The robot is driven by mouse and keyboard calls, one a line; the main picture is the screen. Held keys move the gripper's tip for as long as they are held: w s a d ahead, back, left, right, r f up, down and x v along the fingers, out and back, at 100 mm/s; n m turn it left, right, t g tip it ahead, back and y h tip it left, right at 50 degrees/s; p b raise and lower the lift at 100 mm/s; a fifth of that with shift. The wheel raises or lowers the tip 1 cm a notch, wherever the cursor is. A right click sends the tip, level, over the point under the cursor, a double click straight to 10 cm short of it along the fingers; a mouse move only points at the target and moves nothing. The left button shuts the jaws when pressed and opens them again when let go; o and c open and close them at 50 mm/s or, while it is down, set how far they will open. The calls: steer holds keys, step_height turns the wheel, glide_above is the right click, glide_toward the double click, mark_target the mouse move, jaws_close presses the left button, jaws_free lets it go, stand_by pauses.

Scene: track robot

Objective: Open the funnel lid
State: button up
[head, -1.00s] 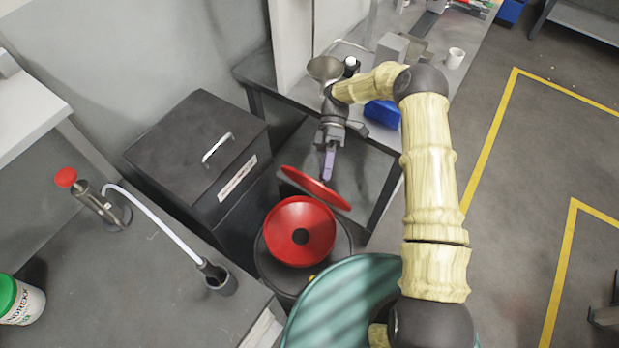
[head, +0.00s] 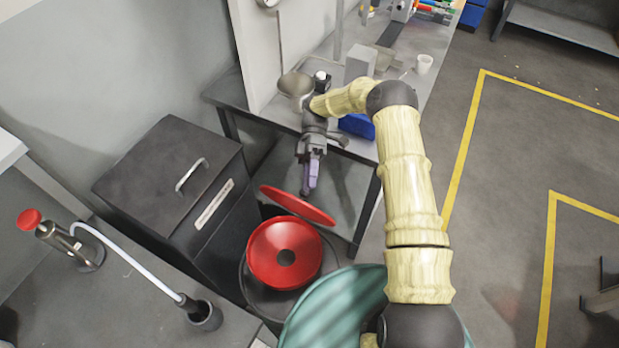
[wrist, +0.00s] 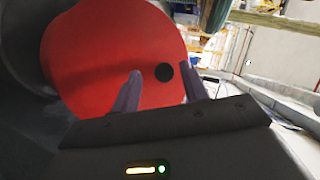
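The red funnel (head: 284,254) sits on a dark round drum at the lower middle of the head view, its bowl and dark centre hole uncovered. Its red lid (head: 297,206) is raised and tilted at the far side of the funnel. My gripper (head: 309,186) is just behind the lid, pointing down at its outer face. In the wrist view the lid (wrist: 105,55) fills much of the picture, with a round black spot (wrist: 164,72) beyond the two purple fingers.
A black box with a handle (head: 170,165) stands left of the funnel. A green drum (head: 335,310) is close in front. A grey bench with a white hose (head: 130,260) is at lower left. A workbench (head: 345,150) stands behind; open floor lies right.

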steer(key=shift+s, duration=0.1)
step_height(320, 180, up, 10)
steer(key=b, duration=0.1)
steer(key=shift+b, duration=0.3)
stand_by(0.6)
steer(key=s+d+r+m+t+p, duration=0.1)
steer(key=s+d+r+m+t, duration=0.2)
steer(key=s+d+m+t, duration=0.2)
steer(key=s+d+r+m+t+h+p, duration=0.1)
steer(key=s+d+r+m+t, duration=0.2)
steer(key=d+m+t, duration=0.7)
steer(key=s+m+t, duration=0.2)
steer(key=m, duration=0.3)
steer(key=shift+s+d+p, duration=0.25)
steer(key=shift+d+p, duration=0.1)
steer(key=shift+p, duration=0.05)
